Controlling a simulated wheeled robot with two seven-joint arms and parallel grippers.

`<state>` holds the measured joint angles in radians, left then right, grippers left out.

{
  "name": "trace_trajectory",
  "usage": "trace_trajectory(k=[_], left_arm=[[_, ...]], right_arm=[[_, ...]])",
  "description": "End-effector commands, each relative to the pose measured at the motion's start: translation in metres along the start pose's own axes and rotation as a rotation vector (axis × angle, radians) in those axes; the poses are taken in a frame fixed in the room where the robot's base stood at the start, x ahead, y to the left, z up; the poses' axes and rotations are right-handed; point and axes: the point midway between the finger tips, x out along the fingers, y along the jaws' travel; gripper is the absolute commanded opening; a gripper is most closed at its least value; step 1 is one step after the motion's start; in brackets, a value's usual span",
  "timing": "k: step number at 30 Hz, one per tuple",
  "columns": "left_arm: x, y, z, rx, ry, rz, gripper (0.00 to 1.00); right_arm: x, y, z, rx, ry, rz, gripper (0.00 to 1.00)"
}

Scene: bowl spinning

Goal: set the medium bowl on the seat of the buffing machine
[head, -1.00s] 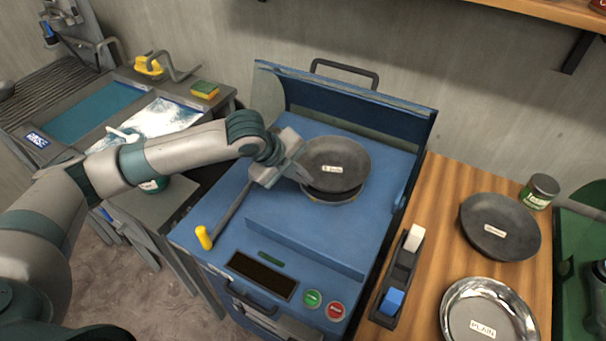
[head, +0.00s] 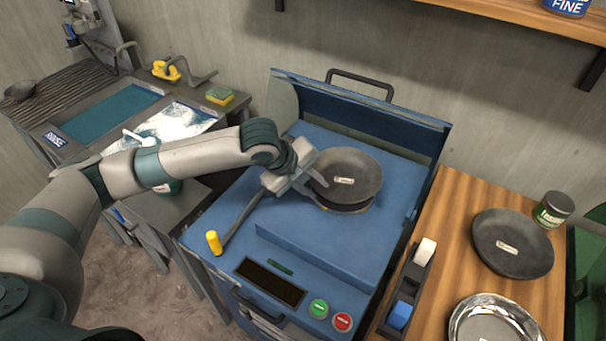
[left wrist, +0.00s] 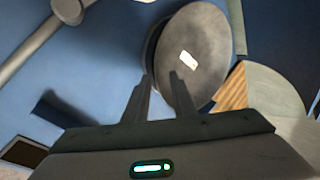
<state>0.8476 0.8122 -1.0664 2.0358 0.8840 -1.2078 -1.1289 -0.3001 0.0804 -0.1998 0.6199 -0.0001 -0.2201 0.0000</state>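A dark grey bowl (head: 352,168) with a white label, too small to read, sits over the round seat (head: 345,209) of the blue buffing machine (head: 300,212). The bowl hides most of the seat, and I cannot tell whether it lies flat. The bowl also shows in the left wrist view (left wrist: 205,45). My left gripper (head: 314,178) is at the bowl's left rim. In the left wrist view its fingers (left wrist: 163,80) stand apart, one over the inside and one outside the rim, with a gap showing. My right gripper is not in view.
Right of the machine, a wooden counter (head: 440,230) holds another dark bowl (head: 512,255), a shiny metal bowl (head: 497,315), a green-labelled can (head: 553,210) and a black block with a blue part (head: 400,315). A yellow-knobbed lever (head: 213,243) stands at the machine's front left. Its raised back panel (head: 375,110) is behind.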

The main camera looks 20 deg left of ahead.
Motion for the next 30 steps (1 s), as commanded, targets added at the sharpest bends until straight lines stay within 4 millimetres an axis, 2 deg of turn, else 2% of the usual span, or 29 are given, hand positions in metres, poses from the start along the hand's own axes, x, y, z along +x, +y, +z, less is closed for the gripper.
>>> trace_trajectory(k=[8,24,30], left_arm=[[-0.023,0.0,0.001,0.002,-0.002,-0.003,0.24],[-0.128,0.0,0.001,0.002,-0.004,-0.005,0.24],[-0.158,-0.001,0.001,0.001,-0.003,-0.004,0.24]], right_arm=[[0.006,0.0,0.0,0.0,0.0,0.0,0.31],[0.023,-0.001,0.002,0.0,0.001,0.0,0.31],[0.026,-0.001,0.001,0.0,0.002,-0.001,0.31]])
